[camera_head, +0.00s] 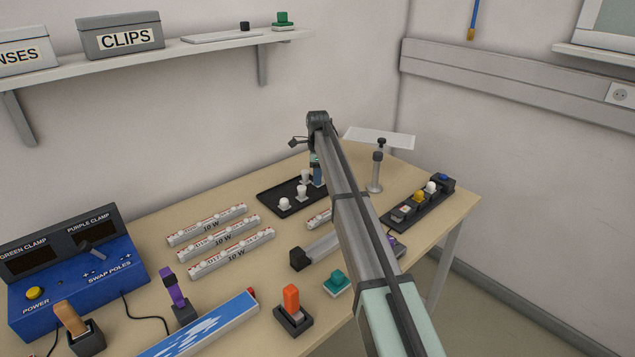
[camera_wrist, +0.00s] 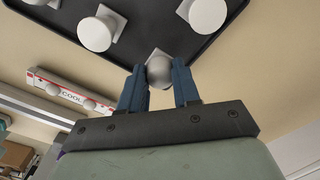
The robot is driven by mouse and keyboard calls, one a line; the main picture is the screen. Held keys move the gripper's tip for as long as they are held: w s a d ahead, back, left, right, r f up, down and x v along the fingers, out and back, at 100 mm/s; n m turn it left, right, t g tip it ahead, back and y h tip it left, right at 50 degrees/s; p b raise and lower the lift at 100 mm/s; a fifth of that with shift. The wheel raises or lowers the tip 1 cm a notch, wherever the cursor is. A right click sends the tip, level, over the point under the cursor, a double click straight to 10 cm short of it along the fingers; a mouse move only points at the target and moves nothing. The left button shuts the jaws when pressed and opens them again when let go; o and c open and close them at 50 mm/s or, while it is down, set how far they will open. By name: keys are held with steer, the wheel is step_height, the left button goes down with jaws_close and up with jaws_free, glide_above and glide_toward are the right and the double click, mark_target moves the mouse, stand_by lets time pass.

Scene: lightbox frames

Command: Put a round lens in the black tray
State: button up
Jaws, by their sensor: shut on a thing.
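My gripper (camera_wrist: 158,76) has its two blue fingers closed around a pale round lens (camera_wrist: 159,71) with a small square base, in the wrist view. The lens is at the near edge of the black tray (camera_wrist: 130,55); I cannot tell whether it touches the tray. Other white round pieces on square bases, such as this one (camera_wrist: 97,33) and this one (camera_wrist: 207,14), stand on the tray. In the head view the black tray (camera_head: 269,201) lies at the back of the table, and my gripper (camera_head: 317,180) is at its right side, partly hidden by my arm.
Several white 10 W strips (camera_head: 222,239) lie left of my arm. A dark rack (camera_head: 408,219) with coloured buttons and a grey post (camera_head: 375,174) stand to the right. A blue clamp box (camera_head: 75,275) is at the left. A wall shelf (camera_head: 180,52) hangs above.

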steer(key=shift+f, duration=1.25)
steer(key=shift+f, duration=0.1)
steer(key=o, duration=1)
step_height(320, 180, up, 12)
steer(key=shift+r, duration=0.15)
